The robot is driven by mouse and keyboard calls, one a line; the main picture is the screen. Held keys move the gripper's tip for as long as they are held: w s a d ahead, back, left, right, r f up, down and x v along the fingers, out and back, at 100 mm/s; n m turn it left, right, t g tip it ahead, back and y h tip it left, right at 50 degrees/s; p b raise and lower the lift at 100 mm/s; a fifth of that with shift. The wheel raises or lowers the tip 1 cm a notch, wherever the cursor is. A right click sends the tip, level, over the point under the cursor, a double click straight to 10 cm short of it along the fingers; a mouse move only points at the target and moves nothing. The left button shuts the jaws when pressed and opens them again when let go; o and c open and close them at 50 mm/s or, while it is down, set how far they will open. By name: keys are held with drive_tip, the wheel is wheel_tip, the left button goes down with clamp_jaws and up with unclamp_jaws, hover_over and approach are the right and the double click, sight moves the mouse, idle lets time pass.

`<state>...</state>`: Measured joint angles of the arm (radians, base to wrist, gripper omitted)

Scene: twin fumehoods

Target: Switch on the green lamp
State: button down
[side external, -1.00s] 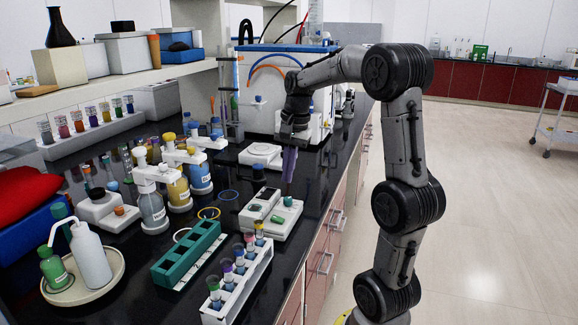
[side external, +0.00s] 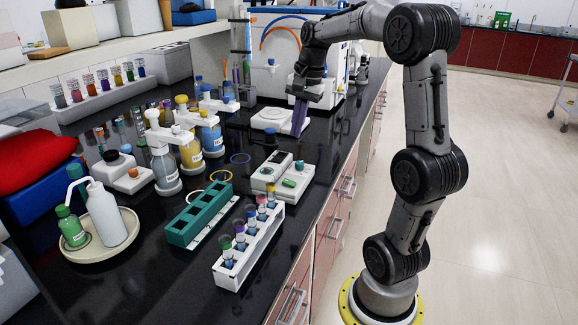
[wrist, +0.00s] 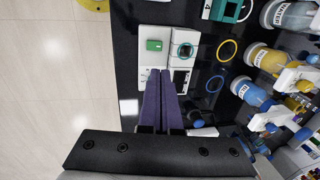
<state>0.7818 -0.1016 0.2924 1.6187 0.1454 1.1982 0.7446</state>
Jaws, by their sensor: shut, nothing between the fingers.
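A small white two-part device (side external: 272,183) sits on the black bench. My gripper (side external: 297,133), with long purple fingers, is shut and empty. It is above and behind the device, apart from it; its fingertips (wrist: 161,72) also show in the wrist view.
A white tube rack (side external: 248,245) and a teal rack (side external: 200,213) stand nearer the camera. Labelled bottles (side external: 190,148) stand at left. A white balance-like device (side external: 270,118) is behind. The bench's front edge is close to the device.

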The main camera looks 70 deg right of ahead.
sight(286, 181)
drive_tip(key=w+f, duration=0.1)
drive_tip(key=f, duration=0.8)
drive_tip(key=w+f, duration=0.1)
drive_tip(key=f, duration=0.3)
drive_tip(key=shift+w+f, duration=0.35)
drive_tip(key=shift+f, duration=0.05)
drive_tip(key=shift+w+f+g, duration=0.15)
drive_tip(key=shift+f+g, duration=0.1)
drive_tip(key=shift+g, duration=0.05)
drive_tip(key=shift+s, duration=0.2)
